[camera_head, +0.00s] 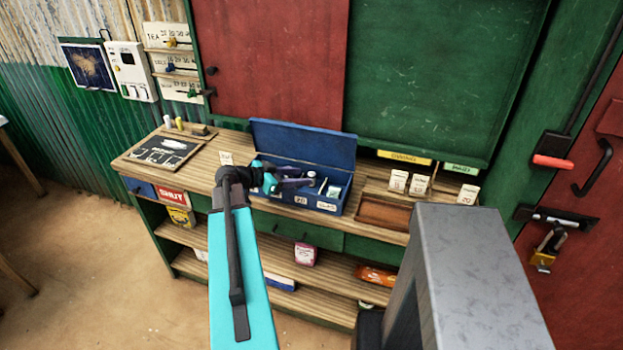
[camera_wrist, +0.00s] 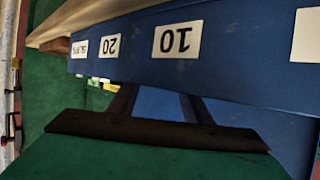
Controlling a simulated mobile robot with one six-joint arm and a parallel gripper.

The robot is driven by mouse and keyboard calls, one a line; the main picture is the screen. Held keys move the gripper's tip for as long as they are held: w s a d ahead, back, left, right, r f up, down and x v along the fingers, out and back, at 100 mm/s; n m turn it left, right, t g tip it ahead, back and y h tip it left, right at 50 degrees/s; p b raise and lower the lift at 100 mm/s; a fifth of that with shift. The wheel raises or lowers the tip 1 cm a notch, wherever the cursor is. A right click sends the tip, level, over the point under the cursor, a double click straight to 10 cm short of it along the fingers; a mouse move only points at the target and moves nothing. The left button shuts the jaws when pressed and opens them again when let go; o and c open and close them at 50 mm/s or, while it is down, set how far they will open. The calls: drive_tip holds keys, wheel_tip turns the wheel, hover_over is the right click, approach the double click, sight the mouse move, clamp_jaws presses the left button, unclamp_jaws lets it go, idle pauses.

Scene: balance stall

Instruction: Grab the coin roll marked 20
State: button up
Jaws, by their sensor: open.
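The blue cash box (camera_head: 352,199) stands open on the counter, its lid (camera_head: 300,143) raised at the back. Its front has labels, one reading 20 (camera_head: 301,200). In the wrist view the box front (camera_wrist: 225,62) appears upside down with labels 10 (camera_wrist: 178,39), 20 (camera_wrist: 109,46) and SLIPS. My gripper (camera_head: 306,182) is open over the box and hides part of its inside. A small white-topped item (camera_head: 311,175) shows beside the fingers; I cannot tell whether it is the coin roll marked 20. No marking on any roll is readable.
A shallow wooden tray (camera_head: 384,228) lies right of the box, with several white tags (camera_head: 398,181) behind it. A small chalkboard (camera_head: 163,151) lies at the counter's left. The green board (camera_head: 440,70) rises behind. Goods stand on the shelf below, including a pink item (camera_head: 305,253).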

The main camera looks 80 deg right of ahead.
drive_tip(key=shift+p+x, duration=0.75)
drive_tip(key=shift+x, duration=1.05)
drive_tip(key=shift+w, duration=0.1)
clamp_jaws()
drive_tip(key=shift+a+r+b, duration=0.1)
drive_tip(key=shift+a+b, duration=0.05)
drive_tip(key=shift+b, duration=0.25)
drive_tip(key=shift+a+r, duration=0.1)
drive_tip(key=shift+r, duration=0.05)
wheel_tip(320, 180, up, 6)
drive_tip(key=b, duration=1.4)
approach(309, 176)
drive_tip(key=s+a+r, duration=0.2)
drive_tip(key=s+a, duration=0.1)
drive_tip(key=a, duration=0.3)
drive_tip(key=shift+s+r, duration=0.3)
drive_tip(key=shift+r, duration=0.05)
